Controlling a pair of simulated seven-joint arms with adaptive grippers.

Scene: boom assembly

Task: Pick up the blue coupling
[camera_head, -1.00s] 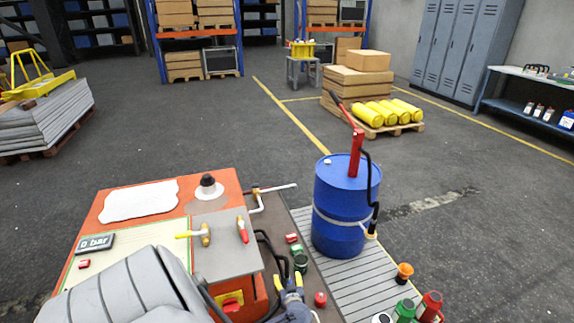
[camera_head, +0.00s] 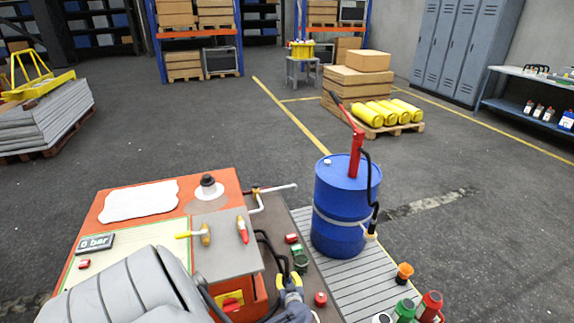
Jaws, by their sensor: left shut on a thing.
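My left gripper (camera_head: 290,282) reaches in from the bottom of the picture, low beside the orange machine. Its yellow-tipped fingers are shut on a small blue part, which I take for the blue coupling. The fingers hide most of it, and I cannot tell whether it is clear of the surface below. A green coupling (camera_head: 299,250) and a red coupling (camera_head: 291,238) lie just beyond the fingers. My right gripper is not in view.
The orange machine (camera_head: 226,180) has a yellow-handled valve (camera_head: 204,235) and black hoses beside my gripper. A blue drum (camera_head: 341,205) with a red pump stands on a grey slatted platform (camera_head: 350,290). A red cap (camera_head: 320,299) lies right of my gripper. Several coloured bottles stand at lower right.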

